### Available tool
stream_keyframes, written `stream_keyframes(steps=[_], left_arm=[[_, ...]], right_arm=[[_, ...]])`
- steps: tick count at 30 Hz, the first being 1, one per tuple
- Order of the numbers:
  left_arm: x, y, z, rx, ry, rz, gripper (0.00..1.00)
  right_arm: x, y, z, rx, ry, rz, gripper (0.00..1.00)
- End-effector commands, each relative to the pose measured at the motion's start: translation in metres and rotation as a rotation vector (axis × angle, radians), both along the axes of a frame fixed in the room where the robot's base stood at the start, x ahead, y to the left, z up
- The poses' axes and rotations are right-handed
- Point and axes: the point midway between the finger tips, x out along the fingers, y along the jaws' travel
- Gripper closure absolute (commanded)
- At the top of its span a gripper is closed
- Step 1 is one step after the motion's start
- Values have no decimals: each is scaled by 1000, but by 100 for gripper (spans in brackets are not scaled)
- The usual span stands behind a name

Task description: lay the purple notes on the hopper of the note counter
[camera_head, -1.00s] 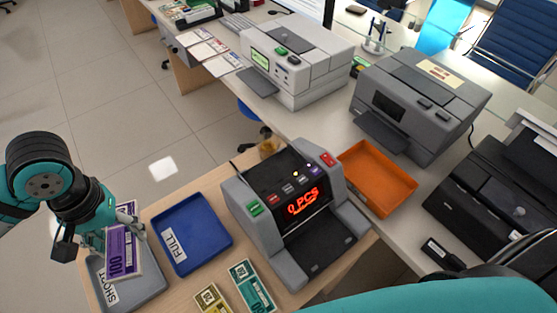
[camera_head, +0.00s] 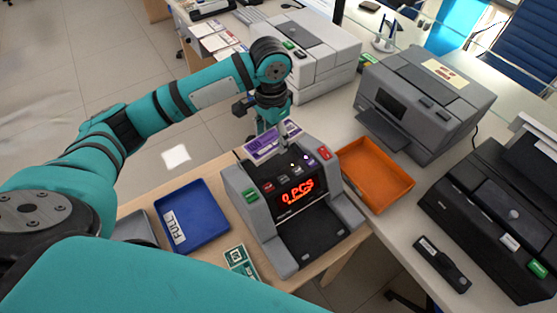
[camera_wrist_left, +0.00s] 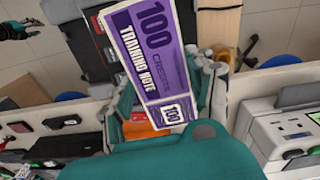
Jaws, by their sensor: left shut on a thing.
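The note counter (camera_head: 285,213) is a grey machine with a red "0 PCS" display, standing on the wooden counter. My left gripper (camera_head: 271,137) is above its back edge, pointing down and shut on the purple notes (camera_head: 260,149). The notes show behind the counter's button panel, at the hopper end; I cannot tell whether they touch it. In the left wrist view the purple notes (camera_wrist_left: 150,62) lie flat across the gripper, printed "100 training note", and cover much of the machine below. A small teal and dark gripper, likely my right (camera_wrist_left: 35,22), shows at the upper left there.
A blue tray (camera_head: 222,235) marked FULL is left of the note counter, with a grey tray (camera_head: 139,228) partly hidden by my arm. Green notes (camera_head: 239,262) lie in front. An orange tray (camera_head: 403,201) and a grey printer (camera_head: 440,95) stand to the right.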

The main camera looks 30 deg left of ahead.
Motion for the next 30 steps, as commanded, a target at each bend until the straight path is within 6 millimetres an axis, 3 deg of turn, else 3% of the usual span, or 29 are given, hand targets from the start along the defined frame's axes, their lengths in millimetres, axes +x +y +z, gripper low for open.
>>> stream_keyframes(steps=[6, 13, 24, 30], left_arm=[[16, 15, -19, 8, 15, -97, 79], [16, 15, -60, 9, 14, -103, 79], [16, 15, -104, 9, 12, -103, 79], [16, 15, -112, 9, 9, -104, 79]], right_arm=[[-2, -2, 6, -3, 5, 1, 60], [-2, -6, 14, -7, 5, 1, 60], [-2, -10, 21, -12, 4, 1, 60], [-2, -9, 21, -12, 4, 0, 60]])
